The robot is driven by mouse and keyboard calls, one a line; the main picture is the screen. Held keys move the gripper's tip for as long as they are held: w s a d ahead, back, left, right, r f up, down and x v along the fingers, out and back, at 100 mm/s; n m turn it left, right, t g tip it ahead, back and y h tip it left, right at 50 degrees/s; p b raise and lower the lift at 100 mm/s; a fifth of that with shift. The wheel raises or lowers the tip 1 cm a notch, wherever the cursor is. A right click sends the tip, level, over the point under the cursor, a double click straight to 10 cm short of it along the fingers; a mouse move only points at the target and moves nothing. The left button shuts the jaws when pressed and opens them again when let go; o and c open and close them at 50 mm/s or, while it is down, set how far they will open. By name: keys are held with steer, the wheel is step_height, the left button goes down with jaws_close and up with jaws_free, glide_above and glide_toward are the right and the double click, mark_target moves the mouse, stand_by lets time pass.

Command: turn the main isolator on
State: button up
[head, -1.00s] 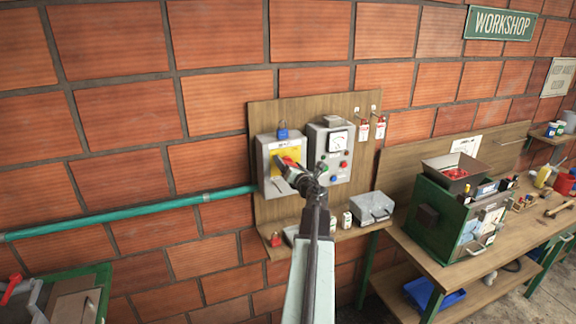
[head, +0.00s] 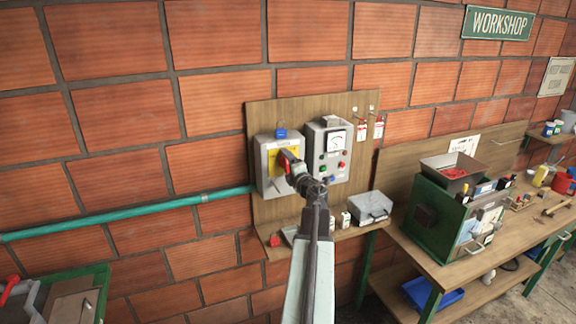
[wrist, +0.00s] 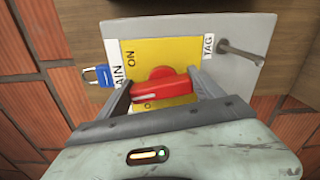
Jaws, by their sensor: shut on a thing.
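The main isolator is a grey wall box (head: 264,177) with a yellow plate (wrist: 190,50) and a red handle (wrist: 165,88). My gripper (wrist: 166,90) is shut on the red handle, one finger at each end of it. The handle runs roughly across the wrist view, with a white mark near its left end. In the head view my gripper (head: 291,163) is in front of the box and covers part of the handle.
A grey meter box (head: 329,150) with buttons stands close to the right. A shelf below holds a grey case (head: 370,207). A green pipe (head: 130,213) runs left.

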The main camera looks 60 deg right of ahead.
steer(key=shift+m, duration=0.9)
steer(key=o, duration=1.4)
steer(key=shift+c, duration=0.2)
steer(key=v, duration=0.7)
steer(key=shift+s+a, duration=0.25)
steer(key=shift+f, duration=0.1)
